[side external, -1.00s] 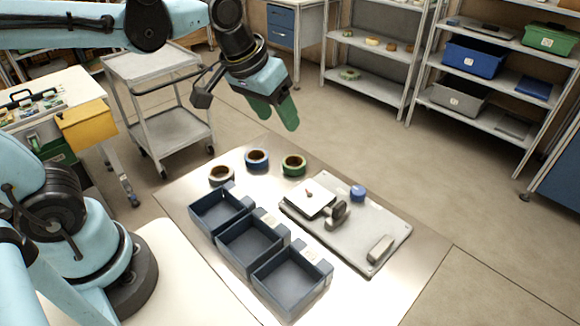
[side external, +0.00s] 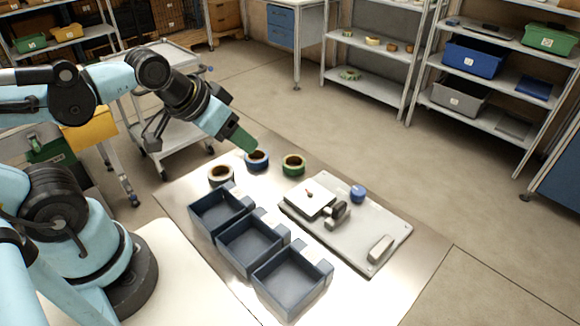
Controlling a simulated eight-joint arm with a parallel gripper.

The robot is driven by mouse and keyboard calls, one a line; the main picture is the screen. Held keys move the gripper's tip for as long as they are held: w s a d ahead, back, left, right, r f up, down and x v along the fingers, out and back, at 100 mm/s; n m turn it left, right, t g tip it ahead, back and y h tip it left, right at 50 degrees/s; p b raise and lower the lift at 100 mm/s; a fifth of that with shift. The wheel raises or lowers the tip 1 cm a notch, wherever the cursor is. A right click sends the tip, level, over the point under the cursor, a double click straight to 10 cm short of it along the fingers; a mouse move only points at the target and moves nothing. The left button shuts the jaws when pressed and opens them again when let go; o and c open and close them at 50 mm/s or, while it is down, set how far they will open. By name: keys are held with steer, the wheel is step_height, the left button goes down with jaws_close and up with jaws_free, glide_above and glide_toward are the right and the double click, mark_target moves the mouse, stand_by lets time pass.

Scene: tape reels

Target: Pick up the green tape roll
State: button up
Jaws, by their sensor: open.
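The green tape roll (side external: 293,165) lies flat on the metal table at its far side, the rightmost of three rolls in a row. A blue tape roll (side external: 257,160) lies to its left, and a tan tape roll (side external: 221,175) lies farther left. My gripper (side external: 247,146) has green fingers and is angled down to the right. In the picture its tips are just above the blue roll and left of the green roll. It is open with nothing seen in it. The gap between the fingers is hard to see from this side.
Three dark blue bins (side external: 250,242) stand in a row in front of the rolls. A grey board (side external: 372,238) with a white block, a dark-handled tool, a blue round piece and a pale block lies to the right. The table is bare around the green roll.

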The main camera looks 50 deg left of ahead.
steer(key=shift+o, duration=0.5)
steer(key=o, duration=0.5)
steer(key=m+g, duration=0.7)
steer(key=m, duration=1.6)
glide_above(294, 158)
steer(key=s+d, duration=0.2)
step_height(294, 158, down, 2)
steer(key=shift+w+a+f, duration=0.15)
steer(key=shift+f, duration=2.9)
steer(key=shift+w+a+f, duration=0.1)
steer(key=shift+a+f, duration=0.05)
steer(key=shift+f, duration=2.85)
